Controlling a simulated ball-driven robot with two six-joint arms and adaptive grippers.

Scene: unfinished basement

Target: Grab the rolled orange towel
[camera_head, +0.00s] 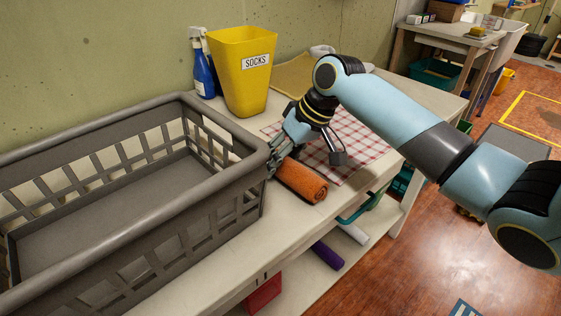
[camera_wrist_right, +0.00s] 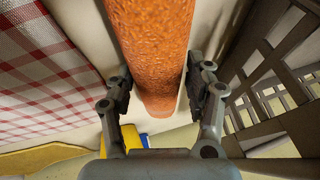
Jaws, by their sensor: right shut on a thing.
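The rolled orange towel (camera_head: 302,182) lies on the table beside the basket's right end, partly on or next to the checkered cloth. My right gripper (camera_head: 308,160) reaches down over it and is shut on it. In the right wrist view the towel (camera_wrist_right: 152,50) runs between the two fingers of the gripper (camera_wrist_right: 158,100). My left gripper is not in view.
A grey laundry basket (camera_head: 150,222) stands close to the left of the towel. A yellow bin labelled SOCKS (camera_head: 238,85) and a blue spray bottle (camera_head: 203,75) stand behind. A red-and-white checkered cloth (camera_head: 365,140) lies to the right. Purple and white rolls lie on the lower shelf.

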